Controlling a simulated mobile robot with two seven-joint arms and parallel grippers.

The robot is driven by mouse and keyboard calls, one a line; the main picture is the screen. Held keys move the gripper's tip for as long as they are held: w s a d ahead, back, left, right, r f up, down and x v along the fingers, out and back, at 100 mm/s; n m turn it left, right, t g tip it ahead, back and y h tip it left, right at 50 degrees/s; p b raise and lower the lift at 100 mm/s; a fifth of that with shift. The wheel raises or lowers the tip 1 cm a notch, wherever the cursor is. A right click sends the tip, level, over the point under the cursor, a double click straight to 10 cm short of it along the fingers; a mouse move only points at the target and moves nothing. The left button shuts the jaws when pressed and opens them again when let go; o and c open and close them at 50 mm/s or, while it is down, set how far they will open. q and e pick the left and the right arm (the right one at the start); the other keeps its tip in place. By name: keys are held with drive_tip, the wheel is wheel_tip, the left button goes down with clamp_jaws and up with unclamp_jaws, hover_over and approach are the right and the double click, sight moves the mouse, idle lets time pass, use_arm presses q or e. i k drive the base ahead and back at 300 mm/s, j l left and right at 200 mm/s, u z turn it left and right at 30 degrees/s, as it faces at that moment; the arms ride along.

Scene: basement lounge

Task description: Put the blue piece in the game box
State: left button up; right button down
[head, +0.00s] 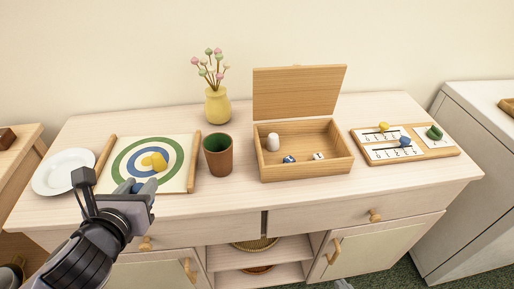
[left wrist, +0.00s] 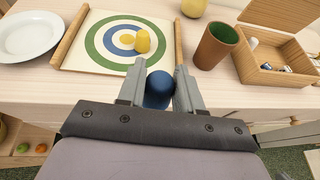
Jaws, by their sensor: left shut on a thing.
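My left gripper (head: 134,187) is shut on the blue piece (left wrist: 159,90). The left wrist view shows the round dark-blue piece between its two grey fingers (left wrist: 160,88). In the head view, only a bit of blue shows at the fingertips, at the front edge of the target board. The game box (head: 309,174) is a wooden box with its lid (head: 298,92) standing open at the back. It holds a white piece (head: 273,142), a blue die (head: 289,159) and a white die (head: 318,156).
The target board (head: 190,184) holds a yellow piece (head: 159,162). A white plate (head: 62,172) is at left. A brown cup (head: 218,156) stands between board and box; a yellow vase (head: 217,105) is behind.

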sight(323, 149)
drive_tip(key=i+j+z, duration=0.1)
drive_tip(key=z, duration=1.7)
drive_tip(key=i+j, duration=0.1)
drive_tip(key=j, duration=0.45)
